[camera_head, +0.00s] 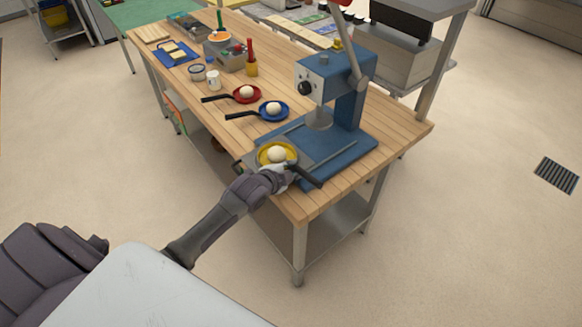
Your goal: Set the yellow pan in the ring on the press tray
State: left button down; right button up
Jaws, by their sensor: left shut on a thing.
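The yellow pan (262,157) with a pale dough ball (277,154) in it is at the front of the blue press (350,165), over or on the grey press tray (318,160). My left gripper (276,171) is at the pan's near side, shut on it. The gripper hides the pan's near edge, and I cannot tell whether the pan sits down in the ring. A dark handle (308,178) sticks out to the right of the gripper. My right gripper is not in view.
A red pan (237,96) and a blue pan (263,114), each with a dough ball, stand behind on the wooden table (210,110). A white cup (214,80), a red-topped bottle (251,60) and a grey container (231,58) stand farther back. The press head (318,82) rises to the right.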

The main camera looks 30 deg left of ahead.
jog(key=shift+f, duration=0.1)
pick_arm(q)
jog(key=c, duration=1.3)
grip_release()
jog(key=shift+f, duration=0.1)
jog(key=shift+c, duration=0.2)
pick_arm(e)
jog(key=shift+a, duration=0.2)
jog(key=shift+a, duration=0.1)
